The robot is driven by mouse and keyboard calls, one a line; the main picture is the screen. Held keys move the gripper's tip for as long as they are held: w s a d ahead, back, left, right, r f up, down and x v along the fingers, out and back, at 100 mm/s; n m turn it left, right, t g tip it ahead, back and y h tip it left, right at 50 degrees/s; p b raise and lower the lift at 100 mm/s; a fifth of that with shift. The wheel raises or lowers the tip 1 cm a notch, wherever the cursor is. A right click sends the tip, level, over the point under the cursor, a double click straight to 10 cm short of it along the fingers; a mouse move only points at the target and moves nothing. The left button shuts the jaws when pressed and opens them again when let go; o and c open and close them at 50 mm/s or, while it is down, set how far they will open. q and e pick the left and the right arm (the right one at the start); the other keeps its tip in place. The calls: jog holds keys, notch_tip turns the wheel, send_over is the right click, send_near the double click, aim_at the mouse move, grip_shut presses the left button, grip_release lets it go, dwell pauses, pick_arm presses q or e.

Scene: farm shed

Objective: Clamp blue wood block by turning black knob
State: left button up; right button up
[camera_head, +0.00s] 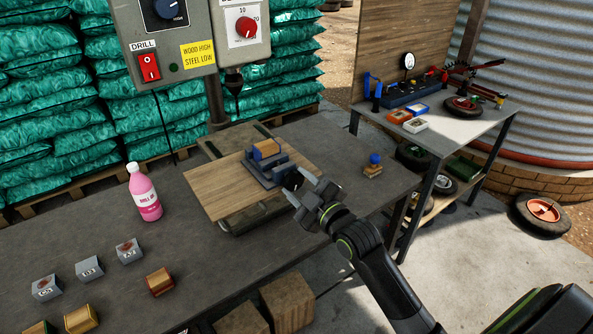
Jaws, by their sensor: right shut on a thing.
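The blue wood block (266,148), wood-coloured with blue on it, sits between the jaws of a dark grey vise (256,168). The vise stands on a wooden board (215,188) on the workbench. The black knob (293,181) is at the vise's near right end, partly hidden by my gripper. My right gripper (303,189) reaches in from the lower right and is shut on the black knob. Whether the vise jaws touch the block is too small to tell. My left gripper is not in view.
A pink bottle (144,192), grey boxes (88,270) and a red-ended block (160,281) stand left on the bench. A blue-topped piece (374,160) stands right. The bench between is clear.

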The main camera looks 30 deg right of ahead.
jog(key=m+p, duration=0.2)
jog(key=m, duration=0.1)
jog(key=m+p, duration=0.2)
jog(key=m, duration=0.1)
jog(key=m+p, duration=0.2)
jog(key=m, duration=0.2)
jog(key=shift+r, duration=0.25)
jog(key=shift+c, duration=0.2)
jog(key=shift+m+p, duration=0.55)
jog(key=shift+m, duration=0.45)
jog(key=m+p, duration=0.1)
jog(key=m, duration=0.4)
jog(key=shift+m+p, duration=0.3)
jog(key=shift+p, duration=0.1)
jog(key=m, duration=0.3)
jog(key=shift+f, duration=0.2)
jog(key=o, duration=1.1)
